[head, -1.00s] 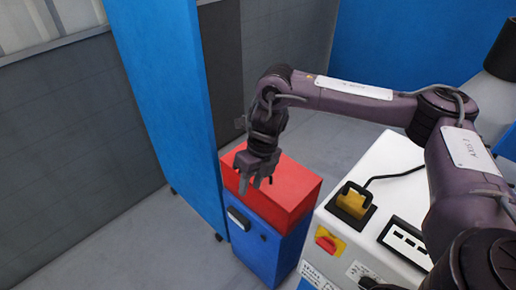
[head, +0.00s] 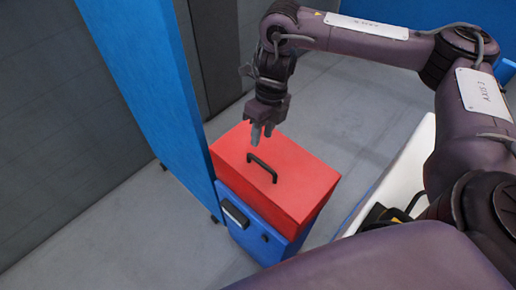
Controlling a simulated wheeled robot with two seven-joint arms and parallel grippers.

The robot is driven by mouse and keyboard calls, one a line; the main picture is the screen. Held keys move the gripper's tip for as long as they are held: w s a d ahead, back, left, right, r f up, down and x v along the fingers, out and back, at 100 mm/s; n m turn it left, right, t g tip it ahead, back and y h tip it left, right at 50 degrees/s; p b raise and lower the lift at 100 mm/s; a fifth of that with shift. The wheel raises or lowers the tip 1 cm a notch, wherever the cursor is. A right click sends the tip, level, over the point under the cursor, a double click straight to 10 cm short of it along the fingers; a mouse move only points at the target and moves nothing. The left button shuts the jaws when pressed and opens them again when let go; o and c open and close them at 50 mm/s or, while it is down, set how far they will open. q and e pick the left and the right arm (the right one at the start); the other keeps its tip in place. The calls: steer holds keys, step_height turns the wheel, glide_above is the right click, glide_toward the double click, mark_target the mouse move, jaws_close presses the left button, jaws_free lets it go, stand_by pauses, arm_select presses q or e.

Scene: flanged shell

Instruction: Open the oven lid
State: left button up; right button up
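The oven is a blue box (head: 249,243) on the floor with a red lid (head: 300,185) lying closed on top. A black bar handle (head: 262,168) stands up from the lid's top face. My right gripper (head: 262,136) points downward above the far part of the lid, just behind the handle in the picture. Its two fingers look apart, with a small gap and nothing between them. It appears clear of the handle. My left gripper is out of view.
A tall blue panel (head: 140,90) stands close along the oven's left side. A white machine top (head: 400,180) is to the right, partly hidden by my arm. Grey floor (head: 125,240) is open in front and to the left.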

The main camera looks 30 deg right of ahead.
mark_target(257, 158)
steer(key=f, duration=0.5)
steer(key=a+f+b, duration=0.1)
steer(key=f, duration=0.2)
steer(key=shift+f, duration=0.2)
steer(key=shift+a, duration=0.1)
jaws_close()
